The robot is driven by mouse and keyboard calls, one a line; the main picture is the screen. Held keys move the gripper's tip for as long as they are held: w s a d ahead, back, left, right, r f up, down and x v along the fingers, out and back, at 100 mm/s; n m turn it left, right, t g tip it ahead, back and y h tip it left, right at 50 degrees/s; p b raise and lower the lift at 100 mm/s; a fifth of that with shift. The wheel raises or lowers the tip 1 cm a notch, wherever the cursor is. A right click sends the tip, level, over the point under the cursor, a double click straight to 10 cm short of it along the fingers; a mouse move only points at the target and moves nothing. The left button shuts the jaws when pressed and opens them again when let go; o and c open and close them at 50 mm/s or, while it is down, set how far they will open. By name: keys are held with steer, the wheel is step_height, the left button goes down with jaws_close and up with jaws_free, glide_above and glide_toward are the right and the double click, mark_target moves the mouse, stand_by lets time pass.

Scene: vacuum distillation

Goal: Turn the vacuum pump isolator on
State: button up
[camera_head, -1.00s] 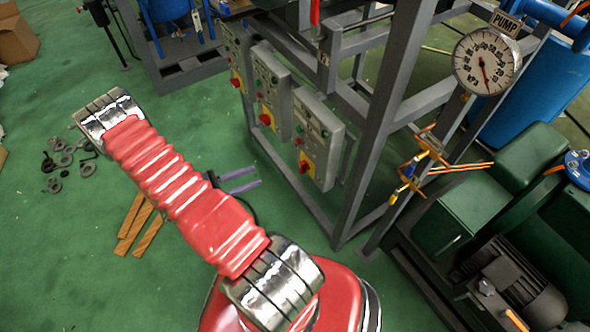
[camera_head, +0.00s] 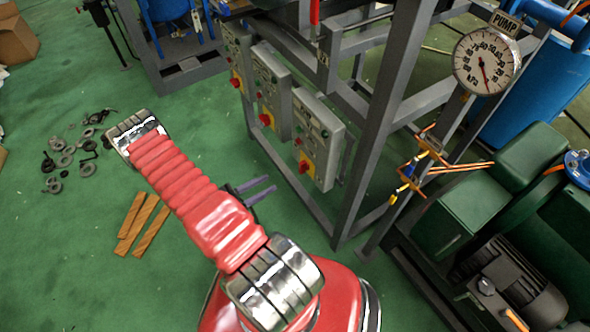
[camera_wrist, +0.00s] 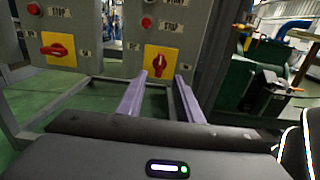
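Three grey control boxes hang on the frame in the head view, each with a red isolator knob on a yellow plate. The nearest box (camera_head: 318,135) has its knob (camera_head: 305,167) low on its face. In the wrist view, one red knob (camera_wrist: 160,63) stands roughly upright on its yellow plate (camera_wrist: 173,56), ahead of my fingertips. Another knob (camera_wrist: 56,49) to the left lies sideways. I cannot read which box serves the pump. My gripper (camera_wrist: 160,77) is open and empty, its two purple fingers apart and short of the box. It also shows left of the boxes (camera_head: 273,184).
A gauge marked PUMP (camera_head: 486,62) and green pump machinery (camera_head: 515,195) stand at the right. A grey frame post (camera_head: 385,120) rises beside the nearest box. Wooden strips (camera_head: 135,222) and loose black parts (camera_head: 68,155) lie on the open green floor at left.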

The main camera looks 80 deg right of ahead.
mark_target(300, 167)
steer(key=x, duration=1.3)
steer(key=shift+c, duration=0.4)
jaws_close()
steer(key=shift+a, duration=0.25)
steer(key=shift+s+d, duration=0.1)
steer(key=shift+d, duration=0.1)
